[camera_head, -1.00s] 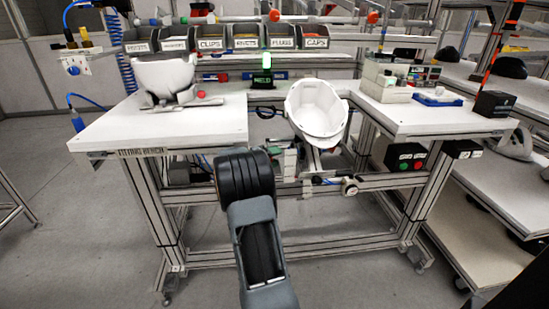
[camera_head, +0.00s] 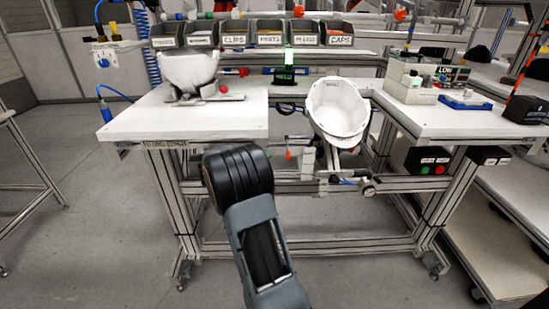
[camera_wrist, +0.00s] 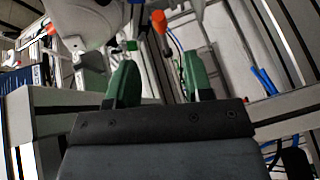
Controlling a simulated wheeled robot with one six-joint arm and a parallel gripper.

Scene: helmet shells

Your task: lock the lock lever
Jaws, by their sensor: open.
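My gripper (camera_wrist: 160,65) shows in the wrist view as two green fingers, apart, with nothing between them. In the head view my black and grey arm reaches toward the bench front and my fingers cannot be made out. An orange-tipped handle (camera_wrist: 174,40), which may be the lock lever, lies ahead of the fingertips, toward the right one, with a red-orange knob (camera_wrist: 158,20) above it. In the head view an orange spot (camera_head: 289,154) shows below the tilted white helmet shell (camera_head: 338,110). I cannot tell whether the lever is locked.
The workbench (camera_head: 200,122) has a second white shell (camera_head: 188,70) on a stand at left, beside a red ball knob (camera_head: 223,89). Labelled bins (camera_head: 268,36) line the back. A blue tray (camera_head: 465,103) lies at right. The bench frame's rails are close around my gripper.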

